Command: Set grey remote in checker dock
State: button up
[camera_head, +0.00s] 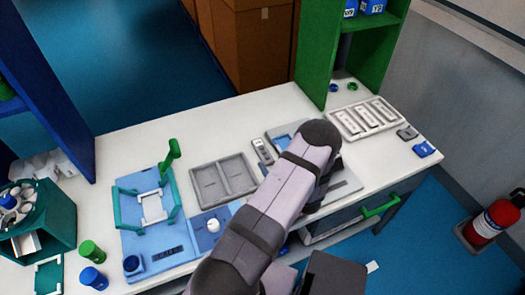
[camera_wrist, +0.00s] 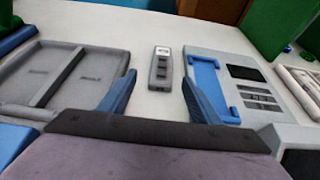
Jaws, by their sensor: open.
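The grey remote (camera_wrist: 160,72) lies on the white table, with a pale screen at its far end and dark buttons. It also shows in the head view (camera_head: 262,150), left of my arm. The checker is a grey panel with a dark screen and keys, and its blue dock (camera_wrist: 200,70) looks empty; in the head view the dock (camera_head: 284,138) is partly covered by my arm. My gripper (camera_wrist: 158,100) is open, with blue fingers apart and nothing between them. The remote lies beyond the fingertips, roughly centred. My gripper is hidden behind my arm in the head view.
A grey two-compartment tray (camera_head: 224,180) is left of the remote. A blue fixture with a green clamp (camera_head: 148,210) stands farther left. A white slotted tray (camera_head: 364,119) and a green shelf (camera_head: 317,60) are at the right. Bare table lies behind the remote.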

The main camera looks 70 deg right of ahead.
aim_at(267, 156)
jog(key=shift+p+x, duration=0.7)
jog(key=shift+x, duration=0.1)
jog(key=shift+p+x, duration=0.65)
jog(key=shift+x, duration=1.15)
jog(key=shift+s, duration=0.2)
jog(key=shift+d, duration=0.1)
jog(key=c, duration=1.3)
jog(key=shift+r, duration=0.15)
notch_tip(267, 156, up, 10)
jog(key=b, duration=0.3)
